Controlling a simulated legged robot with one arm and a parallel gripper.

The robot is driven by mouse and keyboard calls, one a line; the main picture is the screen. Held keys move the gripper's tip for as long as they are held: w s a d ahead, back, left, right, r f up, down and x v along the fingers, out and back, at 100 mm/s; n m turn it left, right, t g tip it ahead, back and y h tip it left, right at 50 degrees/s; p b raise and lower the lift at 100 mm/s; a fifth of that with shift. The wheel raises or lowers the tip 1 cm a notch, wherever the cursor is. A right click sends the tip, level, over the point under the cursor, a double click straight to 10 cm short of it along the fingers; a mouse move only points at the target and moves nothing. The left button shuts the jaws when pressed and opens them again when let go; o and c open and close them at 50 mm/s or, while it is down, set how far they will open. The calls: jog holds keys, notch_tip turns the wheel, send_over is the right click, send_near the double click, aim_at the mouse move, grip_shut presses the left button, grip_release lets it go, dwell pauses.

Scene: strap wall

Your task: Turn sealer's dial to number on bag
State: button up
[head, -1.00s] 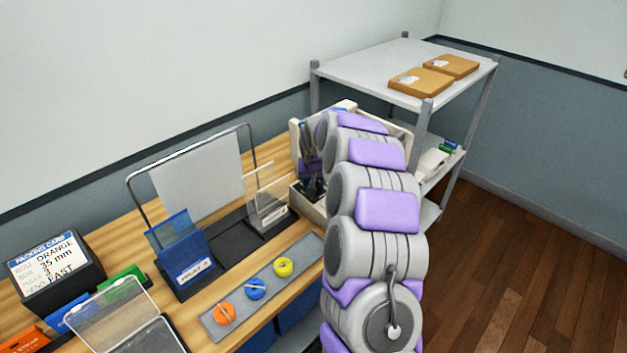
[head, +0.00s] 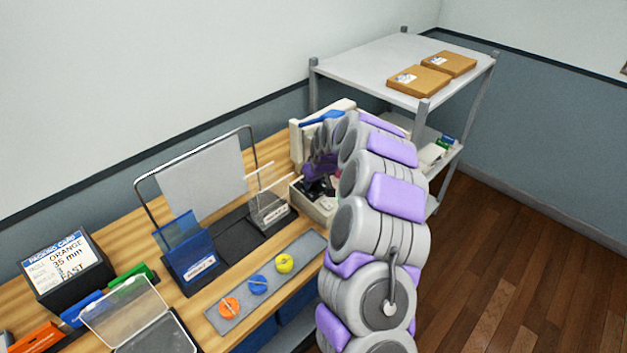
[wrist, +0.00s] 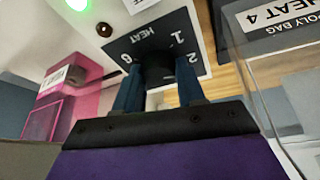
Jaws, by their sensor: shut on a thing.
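The sealer (head: 322,207) is a cream machine at the far end of the bench, partly hidden by my arm. In the wrist view its dark heat plate (wrist: 192,50) reads HEAT upside down, with 1, 2 and what looks like 6 showing. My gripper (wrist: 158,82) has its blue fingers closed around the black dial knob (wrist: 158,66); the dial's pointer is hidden. A clear bag holder (wrist: 240,60) at the right has a label (wrist: 265,14) reading POLY BAG, HEAT 4. A pink holder (wrist: 58,100) at the left has a HEAT label with an unclear number.
A green light (wrist: 78,4) glows near the plate. A blue holder (head: 190,255), a clear holder (head: 270,208) and a grey strip (head: 222,318) with orange, blue and yellow knobs are on the bench. A packing card (head: 60,260) stands left. A shelf (head: 350,68) with boxes stands behind.

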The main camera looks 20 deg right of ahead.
jog(key=o, duration=0.8)
jog(key=shift+d, duration=0.1)
jog(key=shift+c, duration=0.2)
jog(key=p+v, duration=0.2)
jog(key=v, duration=1.5)
jog(key=shift+r, duration=0.15)
